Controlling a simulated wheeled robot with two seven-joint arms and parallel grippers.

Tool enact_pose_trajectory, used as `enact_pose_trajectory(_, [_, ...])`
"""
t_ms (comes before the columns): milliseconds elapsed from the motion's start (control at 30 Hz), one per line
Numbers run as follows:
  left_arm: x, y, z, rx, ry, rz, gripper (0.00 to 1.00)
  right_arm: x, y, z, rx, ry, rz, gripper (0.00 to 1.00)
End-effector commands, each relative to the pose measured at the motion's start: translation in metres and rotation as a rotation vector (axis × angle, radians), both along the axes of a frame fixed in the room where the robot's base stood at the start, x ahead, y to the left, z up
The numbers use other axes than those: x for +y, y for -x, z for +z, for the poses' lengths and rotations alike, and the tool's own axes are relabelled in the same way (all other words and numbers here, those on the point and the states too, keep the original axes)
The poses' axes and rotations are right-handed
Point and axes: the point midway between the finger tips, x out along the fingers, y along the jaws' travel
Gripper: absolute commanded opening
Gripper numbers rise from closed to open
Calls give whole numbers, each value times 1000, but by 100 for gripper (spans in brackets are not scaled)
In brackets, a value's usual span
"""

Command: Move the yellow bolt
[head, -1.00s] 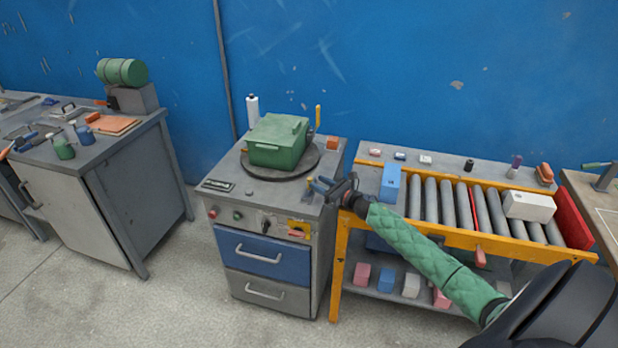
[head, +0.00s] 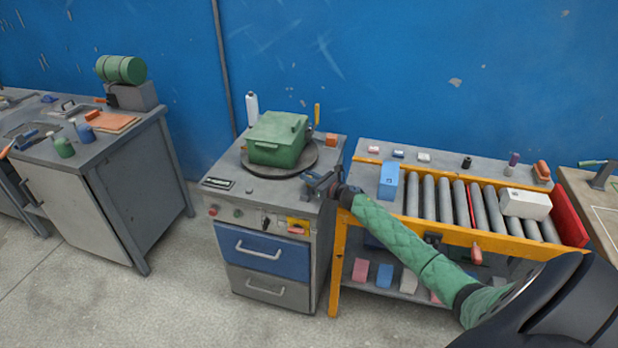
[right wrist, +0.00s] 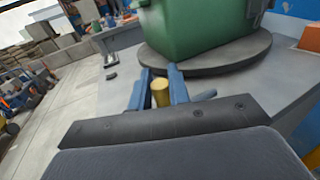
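The yellow bolt (right wrist: 160,93) shows in the right wrist view as a short upright cylinder between the two blue fingers of my right gripper (right wrist: 160,75). It fills most of the gap, but I cannot tell whether both fingers press on it. In the head view my right gripper (head: 314,182) is at the right front part of the grey cabinet top, in front of the turntable; the bolt cannot be made out there. My left gripper is not in view.
A green mould (head: 277,139) sits on a round dark turntable (head: 310,163) just beyond my right gripper. An orange block (head: 332,139) lies behind to the right. A roller conveyor with a yellow frame (head: 455,233) stands at the right, under my right arm.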

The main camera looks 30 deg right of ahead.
Motion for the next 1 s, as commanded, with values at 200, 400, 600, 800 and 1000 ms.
enact_pose_trajectory(200, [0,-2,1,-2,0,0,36,0,0,0,0,0,0,0])
enact_pose_trajectory(400, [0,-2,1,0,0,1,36,16,13,-2,2,1,2,0])
enact_pose_trajectory(600, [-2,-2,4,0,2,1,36,32,28,-1,1,0,1,0])
enact_pose_trajectory(800, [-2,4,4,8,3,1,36,35,30,-1,2,0,2,0])
enact_pose_trajectory(1000, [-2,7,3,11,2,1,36,36,30,-2,3,-1,3,32])
